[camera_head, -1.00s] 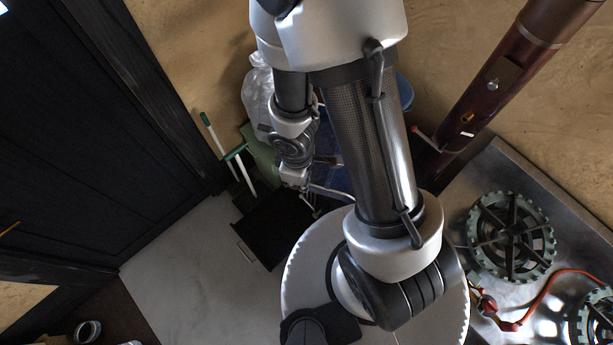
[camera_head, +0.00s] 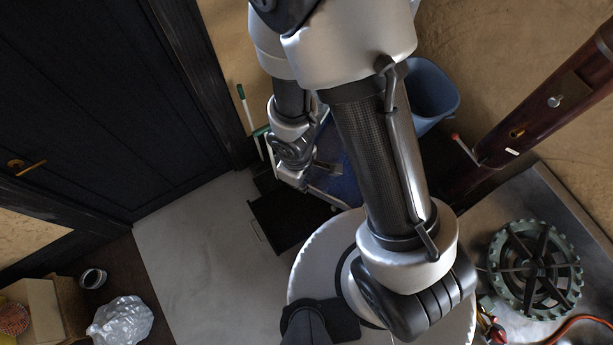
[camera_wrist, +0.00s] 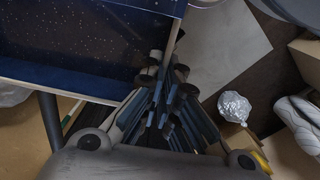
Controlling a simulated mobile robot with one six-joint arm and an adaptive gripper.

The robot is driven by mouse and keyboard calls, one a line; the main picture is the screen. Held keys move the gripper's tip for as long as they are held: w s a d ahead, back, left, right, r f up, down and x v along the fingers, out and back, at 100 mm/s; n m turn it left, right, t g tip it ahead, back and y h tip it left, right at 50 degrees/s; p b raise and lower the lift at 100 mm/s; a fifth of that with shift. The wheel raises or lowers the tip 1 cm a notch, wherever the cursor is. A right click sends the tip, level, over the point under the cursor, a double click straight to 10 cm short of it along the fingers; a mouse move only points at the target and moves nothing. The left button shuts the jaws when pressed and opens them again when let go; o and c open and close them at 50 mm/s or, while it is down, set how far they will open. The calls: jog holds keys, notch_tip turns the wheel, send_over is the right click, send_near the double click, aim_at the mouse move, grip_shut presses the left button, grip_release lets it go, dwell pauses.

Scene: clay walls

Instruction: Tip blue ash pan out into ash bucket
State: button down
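The blue ash pan (camera_wrist: 60,45), dark blue and speckled with a pale rim, fills the upper left of the wrist view. In the head view its blue surface (camera_head: 345,184) shows behind my arm, partly hidden. My gripper (camera_wrist: 166,78) has its fingers close together at the pan's edge and appears shut on it; the exact contact is hard to see. A light blue bucket (camera_head: 432,92), which seems to be the ash bucket, stands near the clay wall, to the right of the pan. My arm hides its left side, and its contents cannot be made out.
A black tray-like thing (camera_head: 283,220) lies on the grey floor slab (camera_head: 200,255) below the pan. Crumpled foil (camera_head: 120,320) and a cardboard box (camera_head: 45,310) lie at lower left.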

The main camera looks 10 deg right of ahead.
jog(key=a+f+b, duration=0.2)
jog(key=a+f, duration=0.3)
jog(key=a, duration=0.3)
jog(key=shift+s+a+f, duration=0.35)
jog(key=shift+s, duration=0.05)
dwell(0.3)
jog(key=shift+s+b, duration=0.15)
jog(key=shift+b, duration=0.2)
dwell(1.0)
